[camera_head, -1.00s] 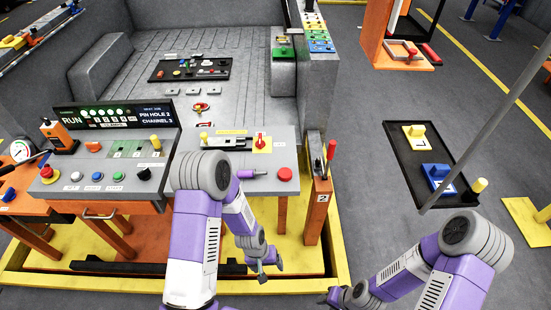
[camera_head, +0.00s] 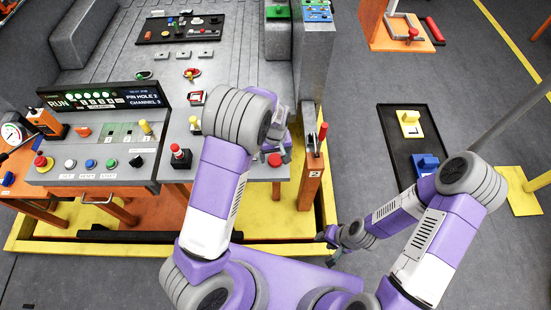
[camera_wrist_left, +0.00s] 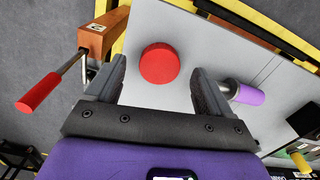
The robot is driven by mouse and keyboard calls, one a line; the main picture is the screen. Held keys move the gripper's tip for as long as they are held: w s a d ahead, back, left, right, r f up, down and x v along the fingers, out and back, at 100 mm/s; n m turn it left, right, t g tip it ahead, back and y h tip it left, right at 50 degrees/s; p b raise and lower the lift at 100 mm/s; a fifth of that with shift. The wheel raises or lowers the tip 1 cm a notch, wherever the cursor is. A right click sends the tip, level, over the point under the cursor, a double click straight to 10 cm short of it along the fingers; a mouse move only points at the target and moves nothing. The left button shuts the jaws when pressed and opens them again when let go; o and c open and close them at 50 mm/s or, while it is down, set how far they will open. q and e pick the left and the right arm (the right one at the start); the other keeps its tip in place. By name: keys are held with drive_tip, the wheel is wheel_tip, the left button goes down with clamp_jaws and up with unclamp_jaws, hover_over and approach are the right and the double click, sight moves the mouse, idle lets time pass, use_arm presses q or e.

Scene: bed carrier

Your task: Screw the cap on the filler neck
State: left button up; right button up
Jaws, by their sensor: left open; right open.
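A round red cap (camera_wrist_left: 159,63) stands on the grey console top (camera_wrist_left: 205,30) in the left wrist view. It also shows in the head view (camera_head: 275,160), partly beside my left gripper (camera_head: 283,148). In the left wrist view my left gripper (camera_wrist_left: 158,90) is open, with one finger on each side of the cap; I cannot tell whether they touch it. My right gripper (camera_head: 326,238) is low, right of the console, small and away from the cap. I cannot make out a filler neck for certain.
A wooden post (camera_head: 312,180) with a red-handled lever (camera_head: 322,135) stands right of the console.

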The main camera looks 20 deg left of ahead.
use_arm(q)
drive_tip(key=shift+f, duration=0.9)
drive_tip(key=shift+c, duration=0.2)
drive_tip(key=c, duration=1.1)
drive_tip(key=shift+o, duration=0.2)
